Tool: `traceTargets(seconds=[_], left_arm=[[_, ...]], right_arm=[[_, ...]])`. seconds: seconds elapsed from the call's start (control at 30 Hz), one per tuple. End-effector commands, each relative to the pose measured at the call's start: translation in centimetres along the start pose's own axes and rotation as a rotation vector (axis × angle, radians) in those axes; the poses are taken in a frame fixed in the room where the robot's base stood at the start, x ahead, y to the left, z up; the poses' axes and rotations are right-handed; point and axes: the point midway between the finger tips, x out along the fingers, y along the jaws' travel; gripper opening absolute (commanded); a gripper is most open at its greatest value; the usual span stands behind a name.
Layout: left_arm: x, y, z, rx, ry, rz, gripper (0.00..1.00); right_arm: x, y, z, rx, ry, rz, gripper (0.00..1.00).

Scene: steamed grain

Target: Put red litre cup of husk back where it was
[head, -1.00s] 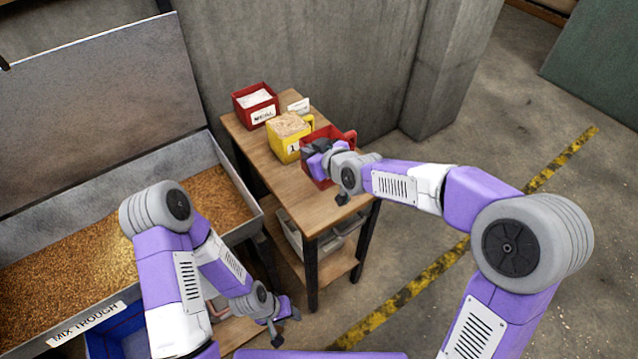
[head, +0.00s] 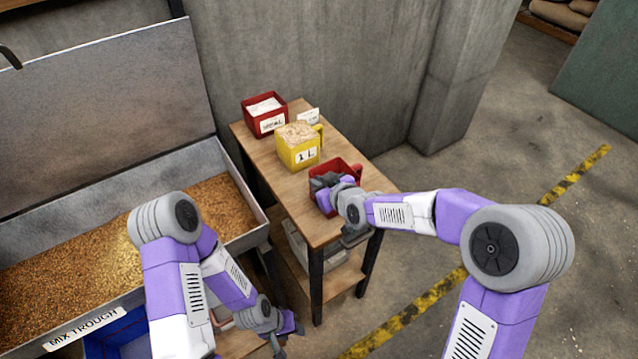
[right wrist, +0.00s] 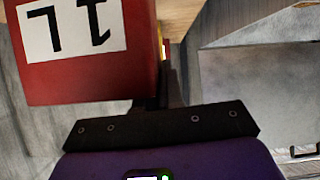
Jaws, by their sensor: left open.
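The red litre cup (head: 348,166) is at the near end of the wooden table, partly hidden by my right gripper (head: 326,183). The gripper is shut on the cup, but its exact grip on the handle is hidden. In the right wrist view, the red cup (right wrist: 85,82) shows its 1L label upside down, beside the dark fingers (right wrist: 170,88). I cannot tell whether its base touches the tabletop. My left gripper (head: 288,340) is open and empty, low beside the mix trough.
A yellow litre cup (head: 297,158) of pale husk-like material and a red box (head: 268,126) of white powder stand further back on the table (head: 310,210). The mix trough (head: 232,215) holds grain at left. A grey container (head: 300,250) sits on the lower shelf.

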Motion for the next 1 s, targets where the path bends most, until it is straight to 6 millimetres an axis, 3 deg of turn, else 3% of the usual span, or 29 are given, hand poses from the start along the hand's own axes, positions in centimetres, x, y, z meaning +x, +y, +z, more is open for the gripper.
traceTargets(seconds=[0.03, 0.17, 0.57, 1.0], left_arm=[[0.1, 0.0, 0.0, 0.000, 0.000, 0.000, 0.43], [0.0, 0.0, 0.0, 0.000, 0.000, 0.000, 0.43], [-0.6, 0.2, 0.0, 0.000, 0.000, 0.000, 0.43], [-1.3, 0.5, 0.1, 0.000, 0.000, 0.000, 0.43]], right_arm=[[0.0, 0.0, 0.0, 0.000, 0.000, 0.000, 0.13], [0.0, 0.0, 0.0, 0.000, 0.000, 0.000, 0.33], [-0.2, 0.0, -0.5, 0.000, 0.000, 0.000, 0.33], [-8.6, 0.2, -0.4, 0.001, 0.001, 0.003, 0.33]])
